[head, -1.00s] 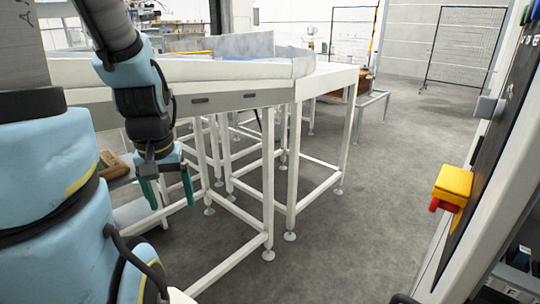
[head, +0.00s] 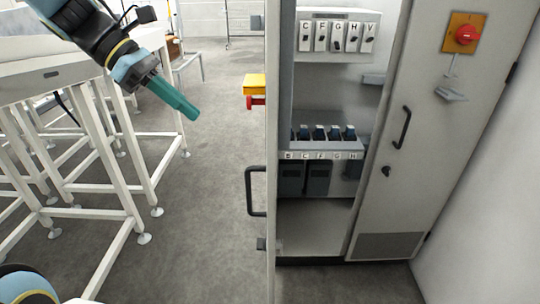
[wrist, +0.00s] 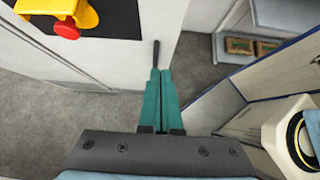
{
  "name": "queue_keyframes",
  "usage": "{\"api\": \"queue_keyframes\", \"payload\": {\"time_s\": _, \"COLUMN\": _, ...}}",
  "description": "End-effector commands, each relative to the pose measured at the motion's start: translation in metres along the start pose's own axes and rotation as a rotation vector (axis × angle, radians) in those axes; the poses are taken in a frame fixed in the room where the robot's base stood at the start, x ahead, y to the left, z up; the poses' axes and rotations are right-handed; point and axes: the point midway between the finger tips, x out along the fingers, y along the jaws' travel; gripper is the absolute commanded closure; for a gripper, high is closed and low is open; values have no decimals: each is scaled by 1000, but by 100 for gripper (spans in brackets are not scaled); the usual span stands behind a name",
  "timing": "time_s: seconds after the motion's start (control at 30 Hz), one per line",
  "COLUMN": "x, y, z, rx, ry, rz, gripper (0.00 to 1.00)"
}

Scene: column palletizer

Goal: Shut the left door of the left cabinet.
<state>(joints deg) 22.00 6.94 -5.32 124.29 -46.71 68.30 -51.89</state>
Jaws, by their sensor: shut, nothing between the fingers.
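The left door (head: 271,60) of the cabinet stands open, seen nearly edge-on in the head view. Its black handle (head: 256,190) sticks out on the left. In the wrist view the white door face (wrist: 120,50) carries a dark panel with a yellow and red switch (wrist: 66,15). My gripper (head: 193,113) is shut and empty, left of the door and above the handle. In the wrist view my teal fingers (wrist: 160,72) are together, and a dark bar that looks like the handle (wrist: 156,52) shows just past their tips. The gap between them cannot be judged there.
The open cabinet shows labelled shelves (head: 320,155) with dark bins. The right door (head: 400,180) looks shut, with a black handle and a red knob on yellow. White frame tables (head: 125,140) stand at the left. Grey floor (head: 205,215) is clear between tables and door.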

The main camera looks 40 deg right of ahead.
Motion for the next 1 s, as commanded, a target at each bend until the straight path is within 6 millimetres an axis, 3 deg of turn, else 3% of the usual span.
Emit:
{"api": "queue_keyframes", "payload": {"time_s": 0.17, "x": 13, "y": 0, "z": 6, "rx": -14, "ry": -17, "rz": -6, "gripper": 100}}
{"api": "queue_keyframes", "payload": {"time_s": 0.63, "x": 103, "y": -1, "z": 7, "rx": -12, "ry": -12, "rz": -8, "gripper": 100}}
{"api": "queue_keyframes", "payload": {"time_s": 0.8, "x": 118, "y": 0, "z": 27, "rx": -10, "ry": -12, "rz": -4, "gripper": 100}}
{"api": "queue_keyframes", "payload": {"time_s": 1.0, "x": 127, "y": 0, "z": 34, "rx": -11, "ry": -12, "rz": -3, "gripper": 100}}
